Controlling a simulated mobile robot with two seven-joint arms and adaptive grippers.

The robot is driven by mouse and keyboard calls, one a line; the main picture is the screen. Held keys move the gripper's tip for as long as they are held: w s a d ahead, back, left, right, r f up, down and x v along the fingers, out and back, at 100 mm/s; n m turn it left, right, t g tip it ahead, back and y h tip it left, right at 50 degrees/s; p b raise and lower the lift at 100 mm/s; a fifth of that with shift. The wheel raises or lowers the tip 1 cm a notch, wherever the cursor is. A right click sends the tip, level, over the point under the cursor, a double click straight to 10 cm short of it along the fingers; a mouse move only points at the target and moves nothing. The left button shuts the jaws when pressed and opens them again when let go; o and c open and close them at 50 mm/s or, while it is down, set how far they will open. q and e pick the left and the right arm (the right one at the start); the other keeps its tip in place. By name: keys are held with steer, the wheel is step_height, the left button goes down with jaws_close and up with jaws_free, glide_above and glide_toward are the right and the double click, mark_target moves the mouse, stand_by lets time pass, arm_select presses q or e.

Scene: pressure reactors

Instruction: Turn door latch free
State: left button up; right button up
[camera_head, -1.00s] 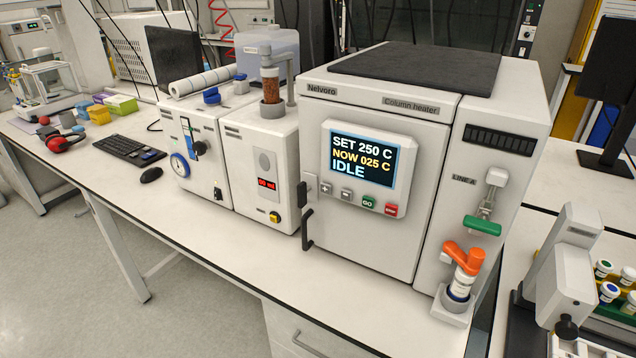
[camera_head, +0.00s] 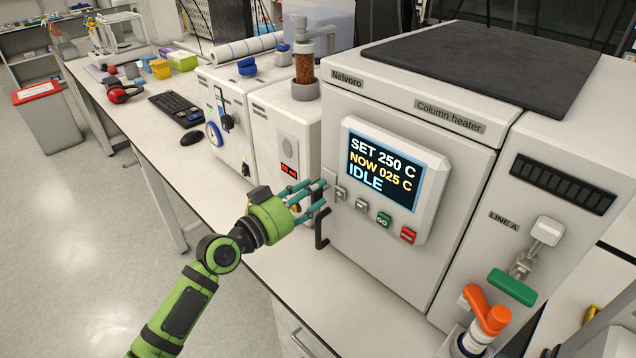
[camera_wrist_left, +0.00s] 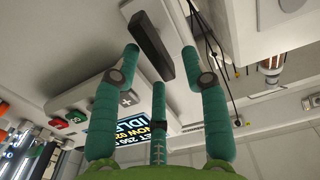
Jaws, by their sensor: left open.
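The column heater (camera_head: 400,230) has a white door with a lit screen (camera_head: 383,172) reading SET 250 C, NOW 025 C, IDLE. A black door handle (camera_head: 322,229) is just below the fingers. My right gripper is not in view.
Small buttons, including a green GO (camera_head: 383,219), sit just right of the fingers. A white unit with a brown-filled column (camera_head: 305,68) stands close on the left. An orange-capped valve (camera_head: 488,314) is at the lower right. The bench strip in front is clear.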

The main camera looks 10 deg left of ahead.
arm_select(q)
steer(key=shift+x, duration=1.1)
jaws_close()
steer(key=shift+a+n, duration=0.1)
steer(key=shift+n, duration=0.3)
steer(key=n, duration=0.3)
steer(key=shift+w+a+n, duration=0.15)
steer(key=shift+a+n, duration=0.05)
steer(key=shift+n, duration=0.2)
steer(key=n, duration=0.3)
steer(key=shift+w+a+f+n, duration=0.15)
steer(key=shift+a+n, duration=0.05)
steer(key=shift+n, duration=0.1)
steer(key=shift+w+a+f+n, duration=0.1)
steer(key=shift+n, duration=1.15)
steer(key=shift+a+f+n, duration=0.15)
steer(key=shift+n, duration=1.15)
steer(key=shift+w+a+f+n, duration=0.1)
steer(key=shift+n, duration=1.45)
